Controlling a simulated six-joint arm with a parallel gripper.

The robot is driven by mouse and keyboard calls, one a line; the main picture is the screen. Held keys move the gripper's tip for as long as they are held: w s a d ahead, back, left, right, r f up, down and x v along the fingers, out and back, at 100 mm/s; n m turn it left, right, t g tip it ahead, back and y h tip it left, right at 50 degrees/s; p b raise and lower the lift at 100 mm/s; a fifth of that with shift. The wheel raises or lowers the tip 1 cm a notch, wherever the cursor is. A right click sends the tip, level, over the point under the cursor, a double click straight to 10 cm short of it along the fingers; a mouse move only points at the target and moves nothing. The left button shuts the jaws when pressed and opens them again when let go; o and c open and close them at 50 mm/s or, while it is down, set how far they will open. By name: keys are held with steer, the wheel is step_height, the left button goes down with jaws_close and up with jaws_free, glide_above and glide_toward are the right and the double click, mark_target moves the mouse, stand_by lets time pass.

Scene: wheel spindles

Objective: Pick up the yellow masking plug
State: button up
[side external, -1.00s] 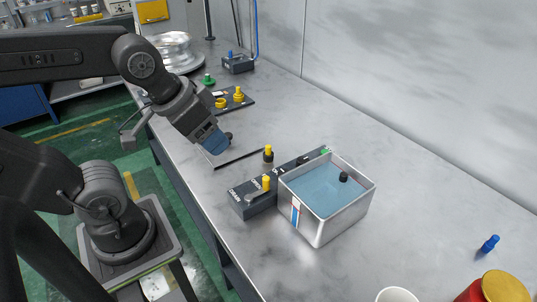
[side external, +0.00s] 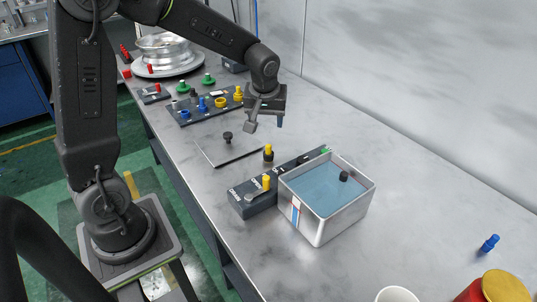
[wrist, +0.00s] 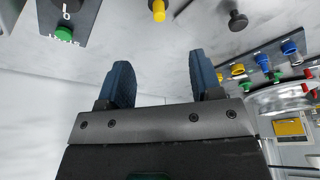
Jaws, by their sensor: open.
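A yellow-topped plug with a dark base (side external: 268,153) stands upright on the bench, between the thin plate and the dark labelled block. A yellow plug, probably the same one, is partly cut off at the top edge of the wrist view (wrist: 158,10). Another yellow piece (side external: 266,182) stands on the labelled block, and more yellow pieces (side external: 238,93) sit on the dark board. My gripper (side external: 279,121) hovers above the bench behind the yellow-topped plug. In the wrist view its blue fingers (wrist: 162,75) are apart, with nothing between them.
A metal bin with a blue inside (side external: 318,232) stands beside the labelled block (side external: 250,201). A thin plate with a dark knob (side external: 227,137) lies to the left. A silver wheel (side external: 165,48) is far back. A blue plug (side external: 490,243) lies right. The bench's right side is mostly clear.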

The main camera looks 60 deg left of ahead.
mark_target(269, 145)
steer(key=x, duration=1.3)
steer(key=shift+f, duration=0.45)
steer(key=shift+c, duration=0.2)
steer(key=c, duration=0.9)
steer(key=shift+r, duration=0.1)
